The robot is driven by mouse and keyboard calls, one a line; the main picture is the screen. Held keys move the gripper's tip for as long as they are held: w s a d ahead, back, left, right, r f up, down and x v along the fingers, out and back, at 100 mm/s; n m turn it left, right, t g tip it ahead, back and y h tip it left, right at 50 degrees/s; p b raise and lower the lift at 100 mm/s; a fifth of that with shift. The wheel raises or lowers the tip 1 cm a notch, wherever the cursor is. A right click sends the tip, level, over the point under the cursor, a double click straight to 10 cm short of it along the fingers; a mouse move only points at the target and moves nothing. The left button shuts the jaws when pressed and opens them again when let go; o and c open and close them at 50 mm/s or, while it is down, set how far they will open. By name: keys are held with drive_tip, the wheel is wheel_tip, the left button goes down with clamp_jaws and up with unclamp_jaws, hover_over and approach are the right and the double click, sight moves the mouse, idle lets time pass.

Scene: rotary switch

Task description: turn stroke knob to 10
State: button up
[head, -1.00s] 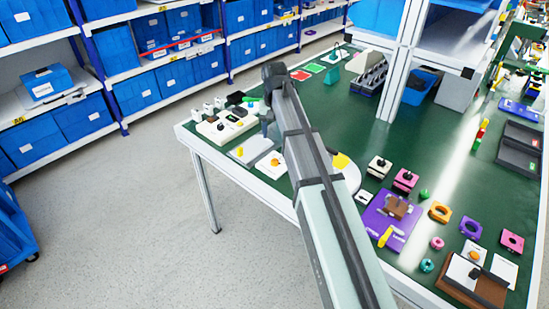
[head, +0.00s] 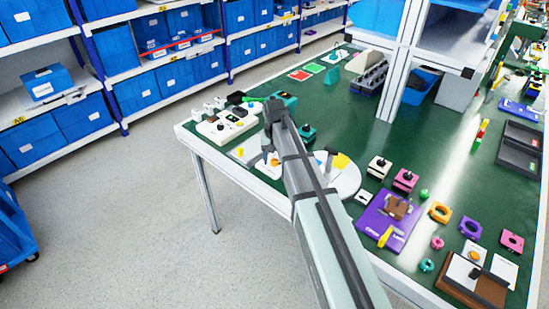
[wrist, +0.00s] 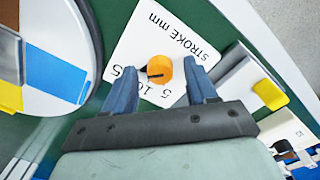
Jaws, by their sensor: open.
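The orange stroke knob (wrist: 160,70) sits on a white plate (wrist: 137,40) printed "STROKE mm", which appears upside down in the wrist view. The numbers 5 and 10 show beside the knob; another number at left, ending in 5, is partly hidden by a finger. The knob's dark mark points left, toward that partly hidden number. My gripper (wrist: 160,79) is open, with one finger on each side of the knob and gaps visible. In the head view my gripper (head: 268,148) is over the plate, and the orange knob (head: 275,160) shows beside it.
A grey block with a yellow part (wrist: 268,94) lies close to the right finger. A round white disc (head: 345,178) with blue and yellow patches is on the other side. A white control box (head: 225,125) stands behind at left on the green table (head: 400,130).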

drive_tip(key=shift+c, duration=0.5)
drive_tip(key=c, duration=1)
drive_tip(key=shift+o, duration=0.2)
drive_tip(key=n, duration=0.4)
drive_tip(key=shift+n, duration=2.3)
drive_tip(key=o, duration=1.1)
drive_tip(key=shift+c, duration=0.2)
